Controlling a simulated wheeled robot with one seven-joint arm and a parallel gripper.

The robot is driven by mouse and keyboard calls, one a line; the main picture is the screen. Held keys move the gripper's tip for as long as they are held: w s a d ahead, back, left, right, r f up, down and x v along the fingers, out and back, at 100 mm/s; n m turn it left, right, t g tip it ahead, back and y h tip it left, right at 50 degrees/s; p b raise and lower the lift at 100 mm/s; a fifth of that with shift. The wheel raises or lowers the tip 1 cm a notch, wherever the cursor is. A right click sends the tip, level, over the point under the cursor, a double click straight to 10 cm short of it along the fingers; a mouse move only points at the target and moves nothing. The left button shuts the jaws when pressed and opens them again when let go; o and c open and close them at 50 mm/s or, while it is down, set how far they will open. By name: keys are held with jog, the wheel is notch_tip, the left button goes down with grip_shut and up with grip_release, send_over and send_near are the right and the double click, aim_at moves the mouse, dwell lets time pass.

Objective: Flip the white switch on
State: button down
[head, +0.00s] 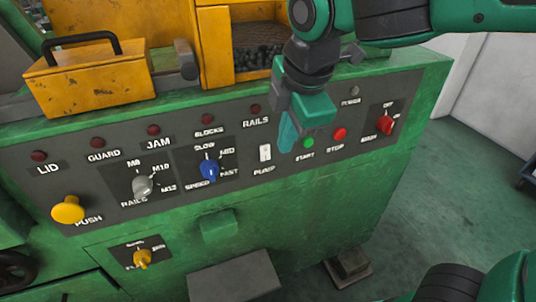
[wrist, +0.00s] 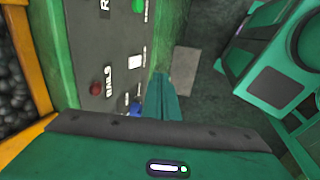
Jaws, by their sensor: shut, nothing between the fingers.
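The white switch (head: 265,152) is a small rocker on the dark control panel (head: 105,180), above the PUMP label. It stands between the blue SPEED knob and the green START button. In the wrist view the white switch (wrist: 134,62) shows left of the fingers. My gripper (head: 287,142) is shut and empty, with its green fingers pointing down in front of the panel, just right of the switch in the head view. In the wrist view the closed fingers (wrist: 167,97) also show. I cannot tell whether they touch the panel. The rocker's position is too small to read.
The blue knob (head: 209,169) is left of the switch. The green START button (head: 308,143), red STOP button (head: 339,133) and red MAIN knob (head: 385,124) are to the right. A yellow box (head: 90,80) with a handle sits above. A grey block (head: 234,277) juts out below.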

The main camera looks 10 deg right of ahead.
aim_at(269, 155)
jog(key=shift+a, duration=0.3)
jog(key=shift+w+a+f, duration=0.3)
jog(key=shift+w+f, duration=0.85)
jog(key=shift+f, duration=0.5)
jog(key=shift+w+a+f, duration=0.35)
jog(key=shift+w+f, duration=0.8)
jog(key=shift+f, duration=0.5)
jog(key=shift+w+a+f, duration=0.3)
jog(key=shift+w+f, duration=0.85)
jog(key=shift+f, duration=0.5)
